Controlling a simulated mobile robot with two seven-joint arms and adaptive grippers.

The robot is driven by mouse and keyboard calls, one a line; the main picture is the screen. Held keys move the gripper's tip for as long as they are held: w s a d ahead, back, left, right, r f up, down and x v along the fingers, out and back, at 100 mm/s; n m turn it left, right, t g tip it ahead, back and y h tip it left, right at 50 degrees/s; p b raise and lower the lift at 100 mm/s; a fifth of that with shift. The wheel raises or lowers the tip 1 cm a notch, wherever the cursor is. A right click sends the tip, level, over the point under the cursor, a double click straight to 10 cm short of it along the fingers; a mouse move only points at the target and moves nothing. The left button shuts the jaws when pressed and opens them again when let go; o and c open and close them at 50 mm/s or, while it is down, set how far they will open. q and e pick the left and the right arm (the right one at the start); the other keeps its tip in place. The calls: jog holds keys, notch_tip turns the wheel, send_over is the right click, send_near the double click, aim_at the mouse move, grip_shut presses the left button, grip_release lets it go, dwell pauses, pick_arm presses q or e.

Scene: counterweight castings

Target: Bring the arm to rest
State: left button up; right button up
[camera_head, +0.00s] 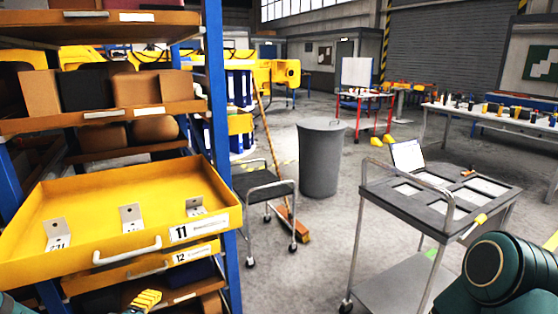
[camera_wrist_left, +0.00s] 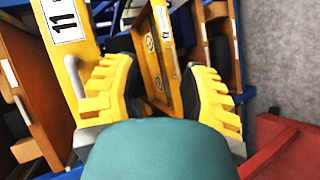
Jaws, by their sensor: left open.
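My left gripper (camera_head: 145,300) shows its yellow fingertips at the bottom of the head view, below the front of drawer 12 (camera_head: 150,266). In the left wrist view my left gripper (camera_wrist_left: 160,88) is open, with yellow ridged fingers apart and nothing visible held between them. A drawer front shows beyond the gap. The yellow drawer 11 (camera_head: 115,236) is pulled out of the rack above it and holds several metal brackets, one being a bracket (camera_head: 131,217) in the middle. My right arm (camera_head: 495,268) is a dark green link at the lower right; its gripper is out of view.
The blue rack upright (camera_head: 218,120) stands close on the left. A grey trolley (camera_head: 430,205) with a laptop is at the right. A small cart (camera_head: 262,185), a broom (camera_head: 292,222) and a grey bin (camera_head: 320,160) stand mid-floor. Open floor lies between cart and trolley.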

pick_arm(q)
jog(key=s+d+f+m+g+h, duration=0.2)
jog(key=s+d+f+m+g, duration=0.3)
jog(key=d+f, duration=0.6)
jog(key=s+d+f+m+g+h, duration=0.1)
jog(key=s+d+f+m+g, duration=0.5)
jog(key=d+f, duration=0.5)
jog(key=s+m, duration=0.2)
jog(key=m, duration=0.1)
jog(key=shift+s+m+h, duration=0.4)
dwell(0.6)
